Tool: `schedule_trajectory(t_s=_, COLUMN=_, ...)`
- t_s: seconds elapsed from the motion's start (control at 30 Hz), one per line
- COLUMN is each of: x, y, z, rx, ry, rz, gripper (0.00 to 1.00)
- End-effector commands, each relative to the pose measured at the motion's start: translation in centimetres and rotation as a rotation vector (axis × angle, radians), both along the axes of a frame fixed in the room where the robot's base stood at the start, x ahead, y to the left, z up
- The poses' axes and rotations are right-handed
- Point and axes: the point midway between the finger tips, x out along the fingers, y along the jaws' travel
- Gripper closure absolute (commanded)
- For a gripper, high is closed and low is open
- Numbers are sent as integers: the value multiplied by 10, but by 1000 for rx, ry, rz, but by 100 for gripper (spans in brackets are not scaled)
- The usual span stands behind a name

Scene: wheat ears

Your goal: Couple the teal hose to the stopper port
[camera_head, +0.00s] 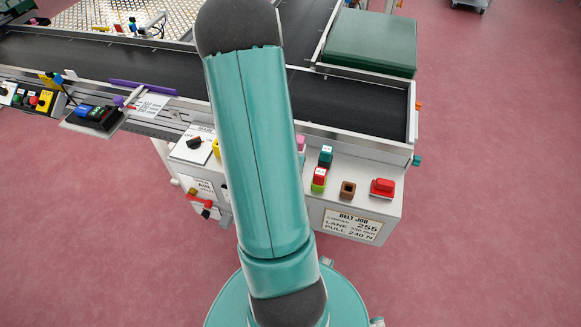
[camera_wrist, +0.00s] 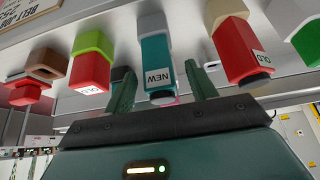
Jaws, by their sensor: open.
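A teal plug marked NEW (camera_wrist: 156,62), seemingly the teal hose's end, sits on a grey base in the wrist view. It also shows on the panel in the head view (camera_head: 326,155). My gripper (camera_wrist: 160,78) is open; its two green fingers appear either side of the plug, with a gap visible. In the head view my arm hides the gripper. A brown port (camera_head: 347,189) stands empty near the panel's front; it shows left in the wrist view (camera_wrist: 52,64). I cannot tell which port is the stopper port.
A red plug marked OLD (camera_wrist: 92,70) on a green base is beside the teal one. Another red OLD plug (camera_wrist: 240,52) sits on a beige base. A red knob (camera_head: 382,187) is right of the brown port. The dark conveyor belt (camera_head: 130,60) runs behind the panel.

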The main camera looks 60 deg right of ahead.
Motion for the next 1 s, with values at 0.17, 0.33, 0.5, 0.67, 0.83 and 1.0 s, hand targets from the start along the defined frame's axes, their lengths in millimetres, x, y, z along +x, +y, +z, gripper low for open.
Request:
schedule_trajectory(t_s=0.17, x=1, y=-15, z=-22, rx=4, ry=2, rz=-2, gripper=44)
schedule_trajectory(t_s=0.33, x=2, y=-22, z=-34, rx=1, ry=1, rz=-1, gripper=44)
schedule_trajectory(t_s=0.5, x=3, y=-23, z=-34, rx=0, ry=0, rz=0, gripper=44)
schedule_trajectory(t_s=0.67, x=3, y=-23, z=-34, rx=1, ry=0, rz=0, gripper=63)
schedule_trajectory(t_s=0.83, x=3, y=-22, z=-34, rx=1, ry=0, rz=0, gripper=94)
schedule_trajectory(t_s=1.0, x=3, y=-23, z=-34, rx=1, ry=0, rz=0, gripper=94)
